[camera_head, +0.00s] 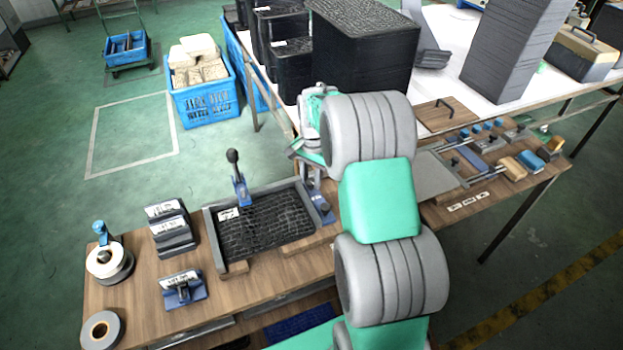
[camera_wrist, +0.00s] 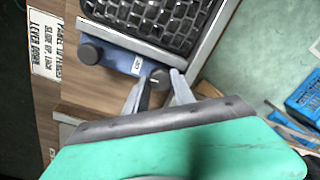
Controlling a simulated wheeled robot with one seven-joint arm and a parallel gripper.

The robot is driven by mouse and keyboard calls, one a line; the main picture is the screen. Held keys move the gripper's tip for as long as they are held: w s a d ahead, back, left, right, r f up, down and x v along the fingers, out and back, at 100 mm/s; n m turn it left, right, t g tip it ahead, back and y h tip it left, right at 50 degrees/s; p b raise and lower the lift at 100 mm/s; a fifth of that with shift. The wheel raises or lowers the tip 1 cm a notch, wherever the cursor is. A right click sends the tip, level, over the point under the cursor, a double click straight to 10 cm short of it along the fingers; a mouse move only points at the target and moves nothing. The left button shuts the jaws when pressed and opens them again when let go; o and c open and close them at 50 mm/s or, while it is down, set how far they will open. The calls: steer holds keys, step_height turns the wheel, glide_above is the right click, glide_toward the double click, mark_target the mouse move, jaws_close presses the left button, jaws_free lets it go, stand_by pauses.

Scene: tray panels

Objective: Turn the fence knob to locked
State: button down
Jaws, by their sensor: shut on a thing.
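The blue fence block (camera_wrist: 118,64) sits against the edge of the black panel tray (camera_wrist: 150,38) in the wrist view. It carries a small white label and a dark round knob (camera_wrist: 88,53) at its left end. A second dark knob (camera_wrist: 159,77) at its right end is between my fingertips. My gripper (camera_wrist: 158,88) is shut on this knob, with one grey finger on each side. In the head view the blue fence (camera_head: 322,208) shows at the tray's right side, and my arm hides most of my gripper. The knob's lock position cannot be read.
A black-handled toggle clamp (camera_head: 238,180) stands at the tray's back edge. Labelled black holders (camera_head: 172,238), a blue-based holder (camera_head: 184,290) and tape rolls (camera_head: 101,330) lie to the left. An instruction sign (camera_wrist: 43,45) lies on the wood. Black crates (camera_head: 362,50) stand behind.

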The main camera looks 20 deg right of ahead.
mark_target(312, 182)
steer(key=shift+m, duration=0.9)
steer(key=c, duration=1.1)
jaws_free()
steer(key=shift+o, duration=0.2)
steer(key=shift+r, duration=0.1)
step_height(312, 182, up, 8)
steer(key=shift+s+f+b, duration=0.15)
steer(key=shift+b, duration=0.45)
